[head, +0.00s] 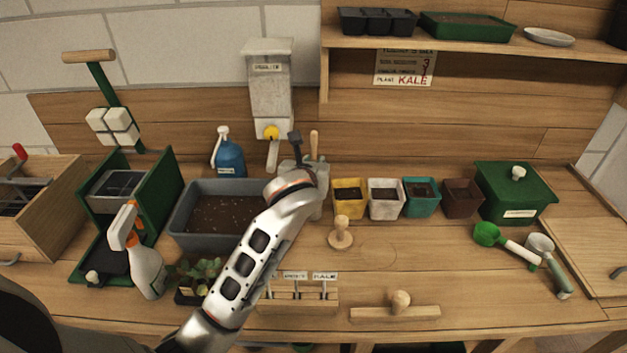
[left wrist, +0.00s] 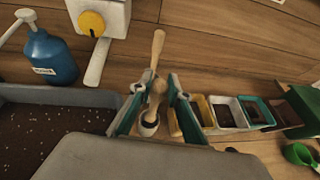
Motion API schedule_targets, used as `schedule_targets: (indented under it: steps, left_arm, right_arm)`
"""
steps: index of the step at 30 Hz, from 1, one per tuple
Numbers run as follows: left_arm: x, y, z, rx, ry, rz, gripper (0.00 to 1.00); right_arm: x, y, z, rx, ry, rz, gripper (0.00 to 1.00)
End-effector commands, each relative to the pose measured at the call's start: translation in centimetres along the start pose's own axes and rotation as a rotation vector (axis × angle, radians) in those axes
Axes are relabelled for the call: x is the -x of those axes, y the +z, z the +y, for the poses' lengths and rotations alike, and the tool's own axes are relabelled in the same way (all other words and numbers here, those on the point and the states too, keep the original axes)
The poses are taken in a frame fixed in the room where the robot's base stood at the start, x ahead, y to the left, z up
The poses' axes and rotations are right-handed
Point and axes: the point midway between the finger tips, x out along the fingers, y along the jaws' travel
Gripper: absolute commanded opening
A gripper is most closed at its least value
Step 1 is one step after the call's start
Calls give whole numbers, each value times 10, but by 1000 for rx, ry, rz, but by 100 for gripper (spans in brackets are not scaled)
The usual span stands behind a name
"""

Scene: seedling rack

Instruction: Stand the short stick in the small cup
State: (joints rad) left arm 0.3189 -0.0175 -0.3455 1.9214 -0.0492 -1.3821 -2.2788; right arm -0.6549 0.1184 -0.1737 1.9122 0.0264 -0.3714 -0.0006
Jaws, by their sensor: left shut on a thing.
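The short stick (left wrist: 156,52) is pale wood. In the left wrist view it stands between the two fingers of my left gripper (left wrist: 155,92), which is shut on it. Its upper part also shows upright in the head view (head: 314,143), just behind my left wrist. In the head view my arm hides most of this spot. My right gripper is not in view.
A grey soil tub (head: 190,241) and blue pump bottle (head: 229,158) lie left of the gripper. Small pots, beginning with a yellow one (head: 349,199), line up to its right. A dispenser (head: 270,90) hangs behind. A wooden stamp (head: 341,236) stands in front, with bare bench around it.

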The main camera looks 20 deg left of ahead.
Motion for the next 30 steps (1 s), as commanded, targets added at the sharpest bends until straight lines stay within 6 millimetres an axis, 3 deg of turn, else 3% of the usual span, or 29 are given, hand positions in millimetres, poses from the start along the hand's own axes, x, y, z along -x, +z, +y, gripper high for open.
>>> schedule_targets:
  steps: [15,27,28,30]
  left_arm:
    - [-21,-50,0,0,1,0,1]
    - [-23,-54,0,-1,1,-1,1]
    - [-23,-54,0,0,1,-1,20]
    - [-22,-54,0,0,0,-1,34]
  right_arm:
    - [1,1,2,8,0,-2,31]
    - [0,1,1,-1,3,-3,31]
    - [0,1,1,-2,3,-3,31]
    - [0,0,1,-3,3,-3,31]
